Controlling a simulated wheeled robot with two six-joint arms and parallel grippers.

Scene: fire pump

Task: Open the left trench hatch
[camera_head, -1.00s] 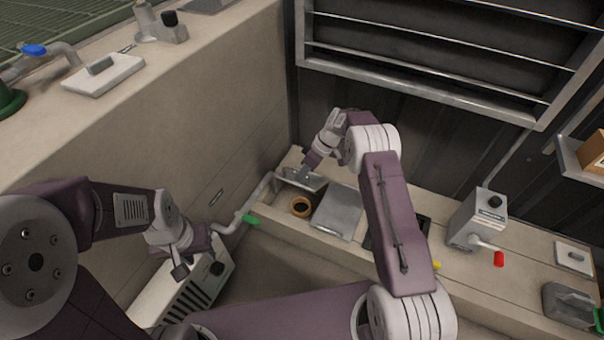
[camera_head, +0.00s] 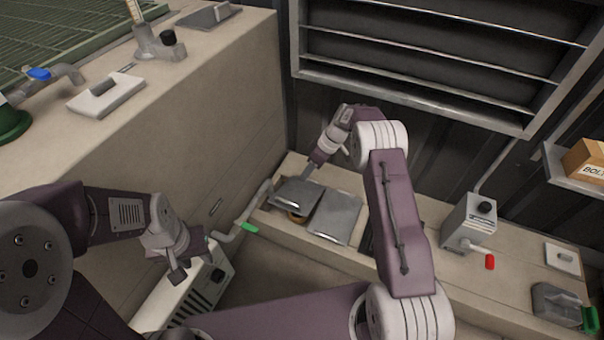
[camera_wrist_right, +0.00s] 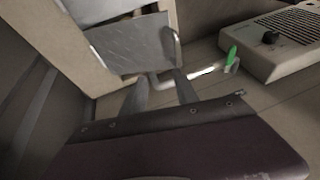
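The left trench hatch (camera_head: 296,191) is a grey metal plate at the left end of the low ledge in the head view. It lies tilted over its opening, and a brass-coloured ring (camera_head: 297,217) shows under its near edge. My right gripper (camera_head: 308,173) is at the plate's far edge; whether it touches is unclear. In the right wrist view its two fingers (camera_wrist_right: 160,90) are apart with nothing between them, and a grey plate (camera_wrist_right: 130,45) is just beyond. My left gripper (camera_head: 192,258) hangs with its fingers apart and empty, above a white vented box, away from the hatch.
A second grey plate (camera_head: 335,217) lies right of the hatch. A pipe with a green handle (camera_head: 249,228) runs beside the ledge's left end. A grey box with a red lever (camera_head: 490,262) stands further right. The tall concrete wall (camera_head: 200,130) bounds the left side.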

